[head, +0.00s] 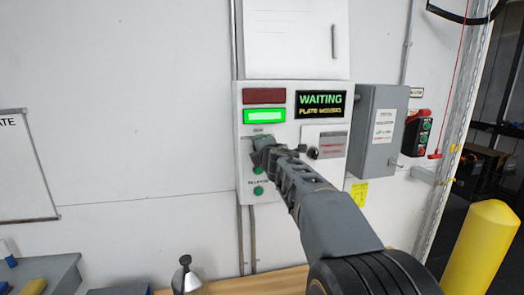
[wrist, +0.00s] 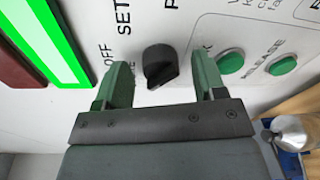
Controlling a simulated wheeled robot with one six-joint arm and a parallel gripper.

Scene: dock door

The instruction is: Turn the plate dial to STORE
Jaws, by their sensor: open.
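The dial (wrist: 160,64) is a round black knob on the white panel, in the wrist view. It shows between the two green fingers of my gripper (wrist: 163,70), with a gap on each side. The fingers are apart and hold nothing. Labels reading SET and OFF stand by the dial, and another is partly covered by a finger. I cannot tell for sure which label the dial points to. In the head view my gripper (head: 264,148) is at the left part of the control panel (head: 290,98) and hides the dial.
Green buttons (wrist: 230,62) sit beside the dial; a lit green lamp (head: 265,116) is above. A display (head: 320,103) reads WAITING. A grey box (head: 378,130) adjoins the panel at right.

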